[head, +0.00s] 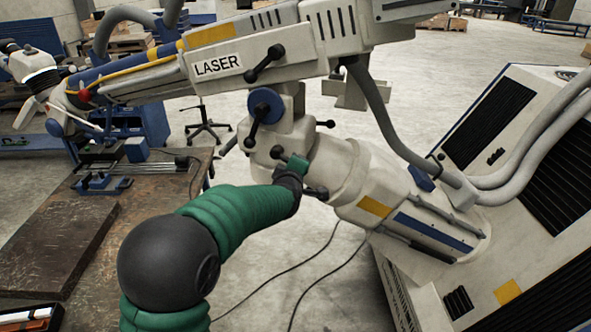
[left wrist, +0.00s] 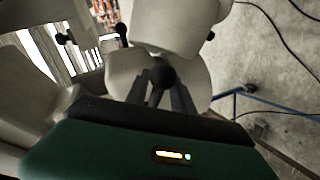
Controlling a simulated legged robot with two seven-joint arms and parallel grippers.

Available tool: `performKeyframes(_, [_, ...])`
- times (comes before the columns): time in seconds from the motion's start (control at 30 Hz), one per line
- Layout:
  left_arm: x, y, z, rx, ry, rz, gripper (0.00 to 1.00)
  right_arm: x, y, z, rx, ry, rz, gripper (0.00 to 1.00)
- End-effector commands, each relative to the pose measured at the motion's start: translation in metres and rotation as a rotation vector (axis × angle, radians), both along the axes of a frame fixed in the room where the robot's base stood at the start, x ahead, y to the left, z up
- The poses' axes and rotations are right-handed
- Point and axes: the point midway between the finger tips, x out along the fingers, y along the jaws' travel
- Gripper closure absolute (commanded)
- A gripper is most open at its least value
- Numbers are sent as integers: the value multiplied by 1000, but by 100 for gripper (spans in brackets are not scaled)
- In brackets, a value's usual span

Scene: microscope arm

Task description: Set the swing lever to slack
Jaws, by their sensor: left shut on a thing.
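The white microscope arm marked LASER (head: 218,64) carries several black ball-ended levers. The frames do not label which one is the swing lever. My left gripper (head: 298,164) is at the joint below the blue disc, its fingertips hard to make out in the head view. In the left wrist view my left gripper (left wrist: 161,88) has its two dark fingers shut around a black ball knob (left wrist: 162,76) in front of a rounded white housing. The lever's shaft and its angle are largely hidden there. My right gripper is in neither view.
Other black levers stand close by, one above the blue disc (head: 264,63) and one low on the right (head: 316,192). Grey hoses (head: 385,115) run to the white cabinet (head: 500,130). A worn workbench (head: 150,190) lies left of my arm. Cables cross the floor.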

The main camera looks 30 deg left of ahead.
Motion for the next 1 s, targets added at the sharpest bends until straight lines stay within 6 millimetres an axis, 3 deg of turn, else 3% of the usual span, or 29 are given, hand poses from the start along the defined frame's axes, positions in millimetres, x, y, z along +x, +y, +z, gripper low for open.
performKeyframes(0.27, [1,0,6,4,-10,1,100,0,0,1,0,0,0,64])
performKeyframes(0.3, [1,1,6,4,-10,1,70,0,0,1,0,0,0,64])
performKeyframes(0.43, [1,1,4,4,-8,1,54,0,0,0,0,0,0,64])
performKeyframes(0.77, [-2,0,3,3,-6,2,54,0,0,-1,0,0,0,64])
performKeyframes(0.87, [-13,-5,7,3,-7,1,54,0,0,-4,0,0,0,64])
performKeyframes(1.0, [-46,-18,19,4,-9,0,54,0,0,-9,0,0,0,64])
